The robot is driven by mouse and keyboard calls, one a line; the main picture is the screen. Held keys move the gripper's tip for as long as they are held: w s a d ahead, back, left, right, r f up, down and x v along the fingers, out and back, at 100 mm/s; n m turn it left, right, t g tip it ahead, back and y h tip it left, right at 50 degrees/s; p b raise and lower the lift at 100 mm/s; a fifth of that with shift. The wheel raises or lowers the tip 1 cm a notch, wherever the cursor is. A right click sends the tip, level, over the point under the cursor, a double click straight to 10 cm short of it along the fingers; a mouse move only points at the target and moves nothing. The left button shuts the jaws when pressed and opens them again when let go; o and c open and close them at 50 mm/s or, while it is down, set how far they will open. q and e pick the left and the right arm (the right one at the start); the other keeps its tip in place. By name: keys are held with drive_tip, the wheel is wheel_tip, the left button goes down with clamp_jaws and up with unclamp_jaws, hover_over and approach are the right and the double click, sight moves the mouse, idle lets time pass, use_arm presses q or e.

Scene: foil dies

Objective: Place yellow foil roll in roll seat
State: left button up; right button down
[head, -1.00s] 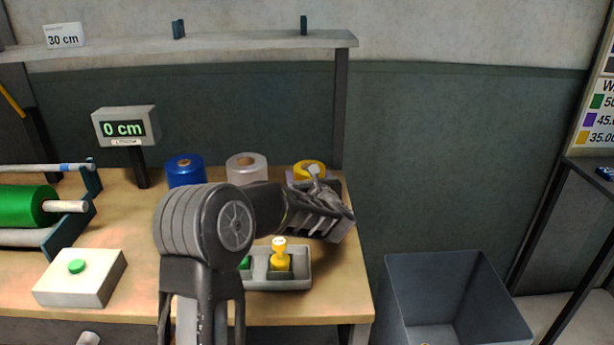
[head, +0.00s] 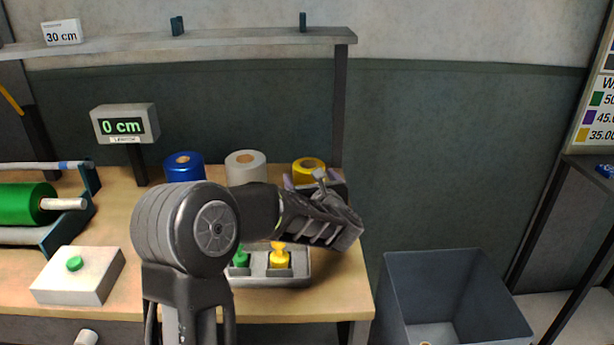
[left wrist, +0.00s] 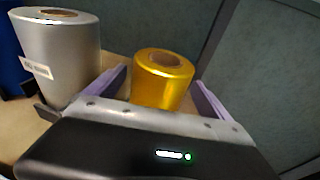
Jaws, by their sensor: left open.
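The yellow foil roll (head: 309,168) stands upright at the back right of the bench. It also shows in the left wrist view (left wrist: 163,80), between two purple fingers. My left gripper (left wrist: 160,84) is open, with one finger on each side of the roll; I cannot tell whether either touches it. In the head view my left gripper (head: 311,181) is just in front of the roll and hides its lower part. A dark-sided roller stand (head: 68,235) at the left holds a green roll (head: 25,204); I cannot tell whether it is the roll seat. My right gripper is not in view.
A silver roll (head: 245,167) and a blue roll (head: 184,168) stand left of the yellow one. A grey tray (head: 303,275) with green and yellow stamp-like pieces lies in front. A display (head: 125,126) reads 0 cm. A dark bin (head: 450,300) stands right of the bench.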

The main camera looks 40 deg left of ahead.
use_arm(q)
drive_tip(key=v, duration=0.7)
drive_tip(key=shift+s+d+b, duration=0.2)
drive_tip(key=shift+d+b, duration=0.05)
drive_tip(key=shift+b, duration=0.2)
